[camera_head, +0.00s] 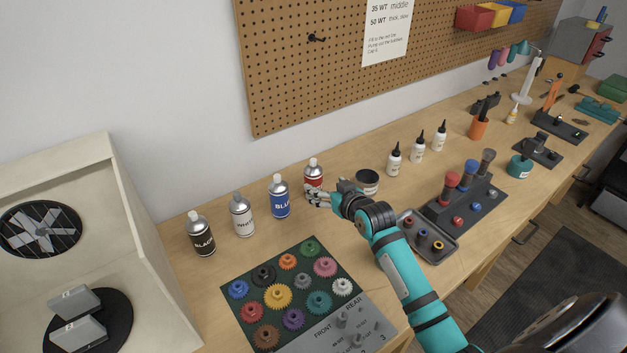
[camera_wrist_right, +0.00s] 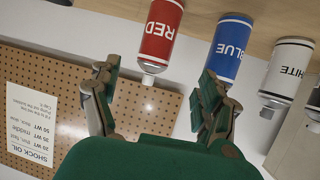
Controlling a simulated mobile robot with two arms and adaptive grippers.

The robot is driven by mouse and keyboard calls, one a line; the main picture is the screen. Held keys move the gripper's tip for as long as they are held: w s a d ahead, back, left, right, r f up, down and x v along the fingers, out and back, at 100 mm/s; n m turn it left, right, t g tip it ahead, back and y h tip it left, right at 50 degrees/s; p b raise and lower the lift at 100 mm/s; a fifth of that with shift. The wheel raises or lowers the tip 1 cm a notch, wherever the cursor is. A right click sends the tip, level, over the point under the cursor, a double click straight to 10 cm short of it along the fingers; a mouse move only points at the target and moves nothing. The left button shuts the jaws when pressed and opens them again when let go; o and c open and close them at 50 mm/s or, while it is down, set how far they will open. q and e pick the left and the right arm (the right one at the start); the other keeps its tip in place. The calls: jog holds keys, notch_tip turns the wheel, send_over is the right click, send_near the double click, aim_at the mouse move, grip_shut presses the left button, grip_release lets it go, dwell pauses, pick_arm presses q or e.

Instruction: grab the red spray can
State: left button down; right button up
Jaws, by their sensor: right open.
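The red spray can (camera_head: 313,178) stands upright on the workbench, at the right end of a row with the blue can (camera_head: 279,198), the white can (camera_head: 242,215) and the black can (camera_head: 201,234). My right gripper (camera_head: 318,197) is in front of the red can and hides its lower part in the head view. In the right wrist view, which is upside down, the red can (camera_wrist_right: 160,32) appears ahead, between the lines of the open fingers (camera_wrist_right: 157,82). Nothing is between the fingertips. The blue can (camera_wrist_right: 231,48) is close beside, beyond the other finger. My left gripper is not seen.
A dark open jar (camera_head: 367,182) stands just right of my gripper. A gear tray (camera_head: 232,286) lies in front of the cans, and a small parts tray (camera_head: 444,255) is by my forearm. Several white bottles (camera_head: 416,148) stand farther right. The pegboard (camera_head: 330,80) is behind.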

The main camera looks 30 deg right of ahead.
aim_at(316, 179)
jog(key=x, duration=0.4)
jog(key=shift+w, duration=0.1)
jog(key=shift+p+x, duration=0.3)
jog(key=shift+x, duration=0.55)
jog(key=shift+w+d+f, duration=0.1)
jog(key=shift+w+f, duration=0.05)
jog(key=shift+d+p+x, duration=0.15)
jog(key=shift+p+x, duration=0.15)
jog(key=shift+x, duration=0.9)
jog(key=shift+d+p+x, duration=0.2)
jog(key=shift+p+x, duration=0.05)
jog(key=shift+x, duration=0.9)
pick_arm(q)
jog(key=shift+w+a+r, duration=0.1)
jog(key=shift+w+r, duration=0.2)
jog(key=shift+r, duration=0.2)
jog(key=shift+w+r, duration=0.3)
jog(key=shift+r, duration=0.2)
pick_arm(e)
jog(key=shift+f, duration=0.1)
jog(key=c, duration=1.3)
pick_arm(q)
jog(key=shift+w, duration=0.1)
pick_arm(e)
jog(key=shift+c, duration=0.5)
